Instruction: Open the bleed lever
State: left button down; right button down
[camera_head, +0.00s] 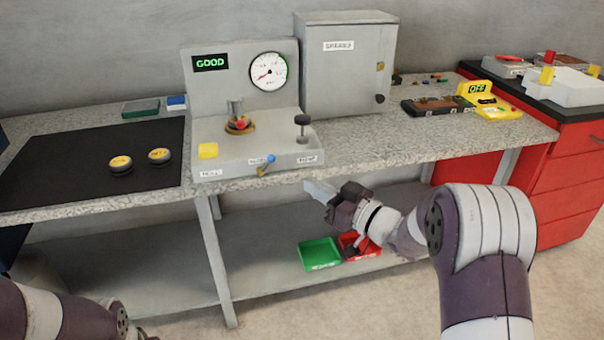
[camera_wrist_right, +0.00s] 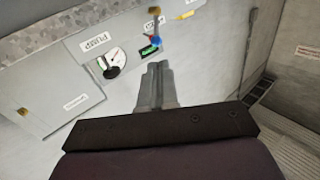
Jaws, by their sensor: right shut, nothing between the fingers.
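The bleed lever (camera_head: 263,171) sticks out from the front face of the grey test stand (camera_head: 230,167), near its middle label. It has a blue end and an orange-brown part at its base. In the right wrist view the lever (camera_wrist_right: 154,39) shows just beyond the fingertips. My right gripper (camera_head: 318,190) is shut and empty, in front of the bench edge, to the right of the lever and lower, apart from it. Its closed fingers also show in the right wrist view (camera_wrist_right: 157,70). Only part of my left arm shows at the lower left; its gripper is out of view.
A grey cabinet (camera_head: 345,75) stands behind to the right. Green (camera_head: 320,254) and red (camera_head: 366,249) trays lie on the lower shelf.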

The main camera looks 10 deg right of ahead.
jog(key=v, duration=0.4)
jog(key=shift+d, duration=0.1)
